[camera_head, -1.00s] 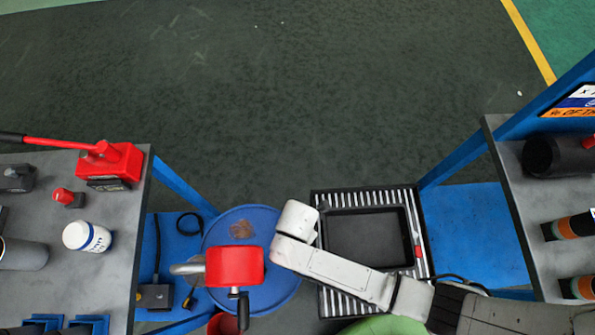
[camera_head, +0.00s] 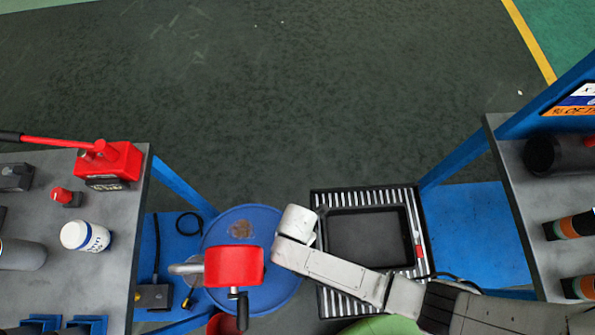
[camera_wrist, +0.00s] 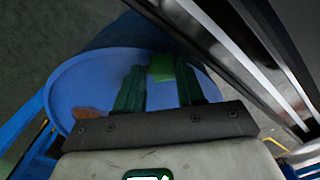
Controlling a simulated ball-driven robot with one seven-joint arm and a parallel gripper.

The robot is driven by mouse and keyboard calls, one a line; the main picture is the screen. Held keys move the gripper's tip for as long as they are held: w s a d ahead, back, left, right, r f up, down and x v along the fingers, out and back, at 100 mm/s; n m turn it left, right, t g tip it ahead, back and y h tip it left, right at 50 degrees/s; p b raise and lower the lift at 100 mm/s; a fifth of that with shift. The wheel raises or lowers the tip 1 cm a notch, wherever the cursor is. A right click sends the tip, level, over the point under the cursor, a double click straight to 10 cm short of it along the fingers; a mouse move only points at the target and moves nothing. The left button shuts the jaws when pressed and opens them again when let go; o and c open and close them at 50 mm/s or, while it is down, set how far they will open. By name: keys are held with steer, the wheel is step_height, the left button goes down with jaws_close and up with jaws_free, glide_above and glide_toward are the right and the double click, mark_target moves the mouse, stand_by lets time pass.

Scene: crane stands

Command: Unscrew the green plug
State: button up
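My gripper (camera_wrist: 160,72) has two dark green fingers, one on each side of the plug. The plug fills the gap between the fingertips, and they appear to touch it on both sides. The lower part of the plug and its thread are hidden. In the head view my white wrist is beside the drum, and the fingers and the plug are hidden there.
A blue drum (camera_head: 283,298) with a brown patch stands between two grey-topped benches. A red block with a hook and black handle (camera_head: 234,266) shows above it. A black tray (camera_head: 366,240) lies on a slatted stand to the right. The floor behind is clear.

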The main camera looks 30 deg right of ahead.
steer(key=c, duration=0.6)
steer(key=shift+r+p, duration=2)
steer(key=shift+c, duration=0.2)
